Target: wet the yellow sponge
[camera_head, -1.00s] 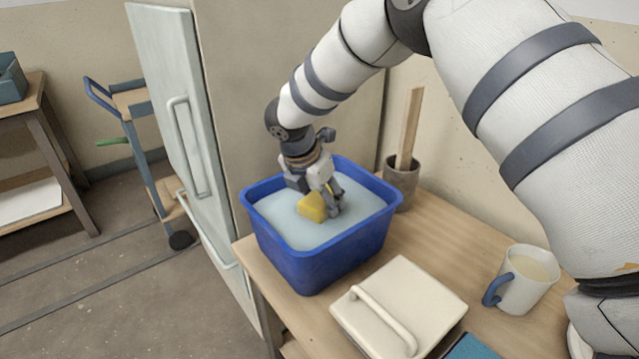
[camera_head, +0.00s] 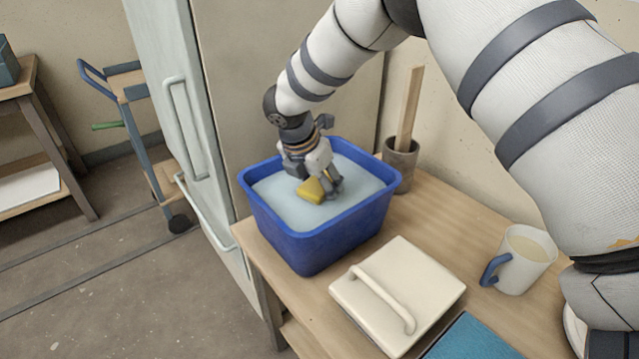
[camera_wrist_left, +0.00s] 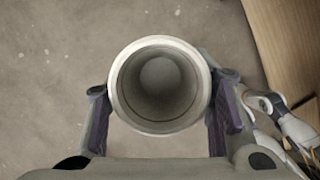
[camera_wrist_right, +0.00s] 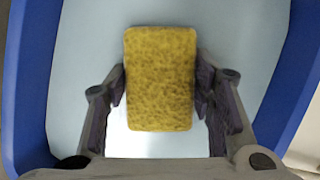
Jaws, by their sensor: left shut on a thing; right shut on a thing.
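The yellow sponge (camera_head: 311,190) is between the fingers of my right gripper (camera_head: 322,186), which is shut on it. In the right wrist view the sponge (camera_wrist_right: 160,80) is upright between both fingers. It is inside the blue bucket (camera_head: 314,248), at the surface of the pale blue-white liquid (camera_head: 350,180). How deep its lower part sits is hard to tell. My left gripper (camera_wrist_left: 160,100) shows only in its wrist view, shut on a pale round hollow vessel (camera_wrist_left: 117,85) seen from its open end, above the floor.
A lidded cream box (camera_head: 420,280) and a blue-green flat item (camera_head: 470,338) lie in front of the bucket on the wooden table (camera_head: 440,220). A mug (camera_head: 522,262) stands at the right. A grey pot (camera_head: 402,165) holding a wooden stick stands behind the bucket.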

